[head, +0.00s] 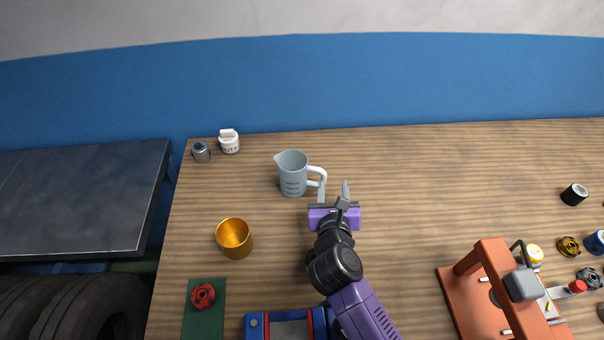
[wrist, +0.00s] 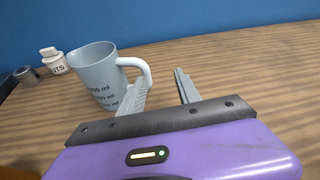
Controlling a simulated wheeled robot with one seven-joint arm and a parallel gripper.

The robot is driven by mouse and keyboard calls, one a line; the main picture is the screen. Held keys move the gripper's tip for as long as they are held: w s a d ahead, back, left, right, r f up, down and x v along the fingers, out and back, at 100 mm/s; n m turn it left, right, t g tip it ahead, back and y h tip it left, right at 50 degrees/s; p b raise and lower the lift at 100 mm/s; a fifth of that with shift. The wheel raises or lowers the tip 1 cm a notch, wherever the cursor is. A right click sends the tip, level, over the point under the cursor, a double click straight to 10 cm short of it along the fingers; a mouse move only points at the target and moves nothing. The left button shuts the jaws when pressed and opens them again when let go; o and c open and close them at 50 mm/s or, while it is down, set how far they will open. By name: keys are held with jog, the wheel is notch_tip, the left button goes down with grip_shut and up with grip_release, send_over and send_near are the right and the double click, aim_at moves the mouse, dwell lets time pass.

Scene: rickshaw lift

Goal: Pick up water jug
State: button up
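The water jug (head: 291,175) is a pale blue-grey measuring jug with dark volume marks, standing upright on the wooden table. Its handle faces right, toward my gripper (head: 334,192). In the wrist view the jug (wrist: 97,75) is at upper left, and my gripper (wrist: 160,92) has its two fingers spread apart. The left finger is close to the handle and overlaps its lower part in view. The right finger is well to the right, with only bare table between the fingers. I cannot tell whether the left finger touches the jug.
An orange cup (head: 234,238) stands left of my arm. A white labelled bottle (head: 229,141) and a small grey metal item (head: 201,152) are at the back left. A red part (head: 203,296) lies on a green mat. An orange press-like fixture (head: 492,262) stands at right. The table's right-centre is clear.

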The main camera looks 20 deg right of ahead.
aim_at(323, 171)
jog(key=shift+w+a+m+y, duration=0.3)
jog(key=shift+w+a+m, duration=0.3)
jog(key=shift+w+a, duration=0.4)
jog(key=shift+w+f, duration=0.1)
jog(key=shift+w, duration=0.25)
jog(key=shift+s+d+f+x, duration=0.1)
jog(key=shift+x, duration=1.1)
jog(key=shift+s+d+f+x, duration=0.1)
jog(key=shift+f+x, duration=0.05)
jog(key=shift+x, duration=1.05)
jog(key=shift+d+f+x, duration=0.1)
jog(key=shift+x, duration=1.1)
grip_shut()
jog(key=shift+a+r+p, duration=0.1)
jog(key=shift+p, duration=0.2)
